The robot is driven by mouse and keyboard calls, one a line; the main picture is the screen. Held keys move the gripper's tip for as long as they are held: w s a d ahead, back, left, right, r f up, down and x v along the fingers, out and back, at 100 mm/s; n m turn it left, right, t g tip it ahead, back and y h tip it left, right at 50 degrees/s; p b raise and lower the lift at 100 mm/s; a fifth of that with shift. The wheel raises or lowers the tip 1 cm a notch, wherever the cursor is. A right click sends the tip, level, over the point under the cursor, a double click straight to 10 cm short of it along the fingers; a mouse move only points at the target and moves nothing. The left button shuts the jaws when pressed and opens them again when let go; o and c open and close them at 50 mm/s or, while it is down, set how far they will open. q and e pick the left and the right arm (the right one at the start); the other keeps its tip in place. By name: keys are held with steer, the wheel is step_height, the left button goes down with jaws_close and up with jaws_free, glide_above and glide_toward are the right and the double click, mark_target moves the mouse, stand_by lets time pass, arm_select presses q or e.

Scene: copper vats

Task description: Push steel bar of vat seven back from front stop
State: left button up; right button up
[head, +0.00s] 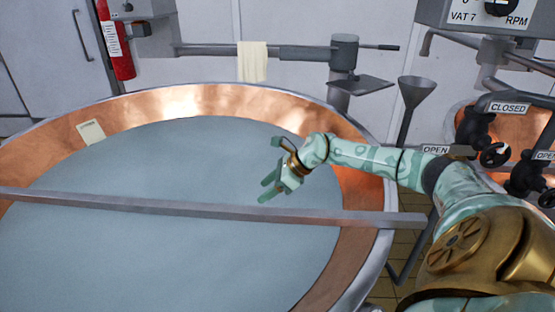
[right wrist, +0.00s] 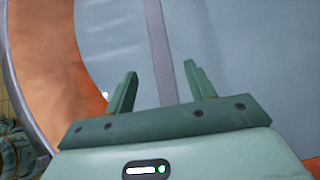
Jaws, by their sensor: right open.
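The vat (head: 200,100) is a wide copper-walled tub with a pale metal rim, full of grey-white liquid (head: 160,160). The steel bar (head: 150,205) lies across it from the left picture edge to beyond the right rim. My right gripper (head: 269,171) is open and empty over the liquid, on the far side of the bar in the head view. In the right wrist view, the gripper (right wrist: 159,69) has its fingers spread, with the bar (right wrist: 159,45) seen between them. I cannot tell whether they touch. The front stop cannot be made out. My left gripper is not in view.
A rail with a cloth (head: 252,62) and a grey post (head: 342,62) stand behind the vat. A funnel (head: 412,100) and valves marked OPEN and CLOSED (head: 508,107) are at right, below the VAT 7 panel (head: 480,14). A pale card (head: 91,132) is on the inner wall.

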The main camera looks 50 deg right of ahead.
steer(key=shift+v, duration=1.6)
